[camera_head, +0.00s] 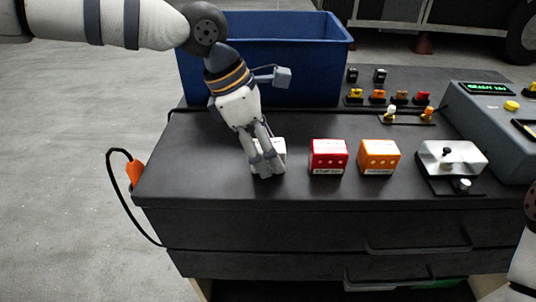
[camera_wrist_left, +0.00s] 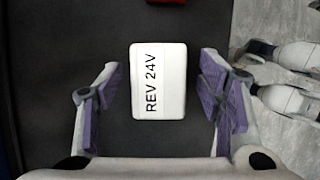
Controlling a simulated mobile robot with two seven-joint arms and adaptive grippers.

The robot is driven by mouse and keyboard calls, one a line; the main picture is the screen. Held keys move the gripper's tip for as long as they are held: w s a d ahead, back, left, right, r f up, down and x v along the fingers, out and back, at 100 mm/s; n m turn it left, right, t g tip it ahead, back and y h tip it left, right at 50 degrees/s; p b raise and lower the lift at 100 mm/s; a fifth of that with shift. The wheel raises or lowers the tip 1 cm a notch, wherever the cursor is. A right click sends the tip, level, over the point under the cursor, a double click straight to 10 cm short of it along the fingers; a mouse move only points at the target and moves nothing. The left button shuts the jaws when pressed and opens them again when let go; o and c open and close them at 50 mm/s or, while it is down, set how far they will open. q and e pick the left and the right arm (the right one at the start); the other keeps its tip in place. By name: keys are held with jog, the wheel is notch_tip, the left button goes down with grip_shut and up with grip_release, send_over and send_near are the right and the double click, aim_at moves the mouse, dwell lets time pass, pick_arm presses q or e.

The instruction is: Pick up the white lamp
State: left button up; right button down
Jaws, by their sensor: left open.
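The white lamp is a small white block (camera_head: 279,148) on the dark cart top, left of the red block, partly hidden by my left gripper in the head view. In the left wrist view the white lamp (camera_wrist_left: 158,80) lies between the fingers, its top lettered "REV 24V". My left gripper (camera_head: 267,168) points down over it, with its fingertips around the lamp. The fingers (camera_wrist_left: 159,97) are open, with a gap to the lamp on both sides. My right gripper is not in view.
A red block (camera_head: 329,157) and an orange block (camera_head: 379,158) stand to the right. Further right are a grey switch box (camera_head: 452,158) and a console (camera_head: 495,125). A blue bin (camera_head: 310,60) stands behind. An orange clip with a black cable (camera_head: 134,172) hangs at the cart's left edge.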

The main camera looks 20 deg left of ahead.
pick_arm(q)
jog(key=shift+w, duration=0.1)
jog(key=c, duration=1.3)
